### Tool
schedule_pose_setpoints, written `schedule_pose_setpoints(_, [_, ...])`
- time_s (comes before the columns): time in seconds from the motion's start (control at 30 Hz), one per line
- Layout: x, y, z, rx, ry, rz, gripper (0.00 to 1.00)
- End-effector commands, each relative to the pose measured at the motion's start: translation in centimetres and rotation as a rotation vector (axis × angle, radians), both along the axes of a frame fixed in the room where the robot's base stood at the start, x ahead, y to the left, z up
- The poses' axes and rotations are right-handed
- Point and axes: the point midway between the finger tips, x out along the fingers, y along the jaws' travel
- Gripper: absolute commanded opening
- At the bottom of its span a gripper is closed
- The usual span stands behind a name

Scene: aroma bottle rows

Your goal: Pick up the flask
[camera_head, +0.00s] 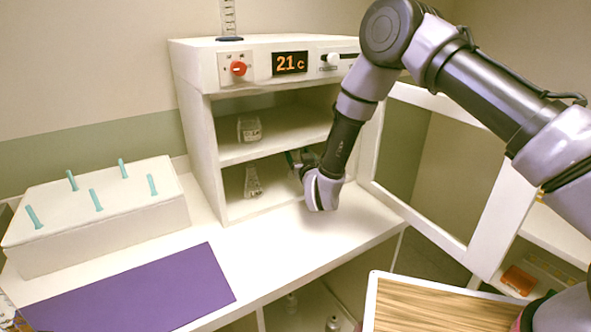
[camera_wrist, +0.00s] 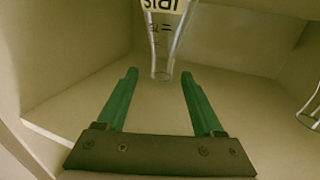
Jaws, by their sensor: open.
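A clear conical flask (camera_head: 252,183) stands upright on the lower level of the white cabinet. My gripper (camera_head: 296,158) reaches into the same level, to the right of that flask and apart from it. In the wrist view my gripper (camera_wrist: 158,75) is open, its two green fingers spread with nothing held. A clear glass vessel with a label (camera_wrist: 162,40) shows just beyond and between the fingertips, its narrow end towards them. I cannot tell whether it is the same flask. Part of another glass piece (camera_wrist: 312,110) shows at the right edge.
A glass beaker (camera_head: 249,129) stands on the upper shelf (camera_head: 280,139). The cabinet's framed door (camera_head: 480,232) stands open at right. A white rack with teal pegs (camera_head: 100,235) and a purple mat (camera_head: 130,293) are at left. Counter before the cabinet is clear.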

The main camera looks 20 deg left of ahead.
Motion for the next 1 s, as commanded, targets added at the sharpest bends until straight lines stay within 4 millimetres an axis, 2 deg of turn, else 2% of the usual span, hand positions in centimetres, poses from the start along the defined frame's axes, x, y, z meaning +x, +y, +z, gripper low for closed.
schedule_pose_setpoints(0.2, [2.2, 1.6, 0.2, 0.001, -0.001, 0.0, 0.69])
schedule_pose_setpoints(0.47, [2.5, 1.7, 0.2, 0.0, 0.0, 0.0, 0.69])
schedule_pose_setpoints(0.57, [2.4, 1.7, 0.2, 0.0, 0.0, 0.0, 0.34])
schedule_pose_setpoints(0.63, [2.4, 1.7, 0.2, 0.0, 0.0, 0.0, 0.07])
schedule_pose_setpoints(0.67, [2.4, 1.7, 0.2, 0.0, 0.0, 0.0, 0.0])
schedule_pose_setpoints(1.0, [2.4, 1.7, 0.2, 0.0, 0.0, 0.0, 0.0])
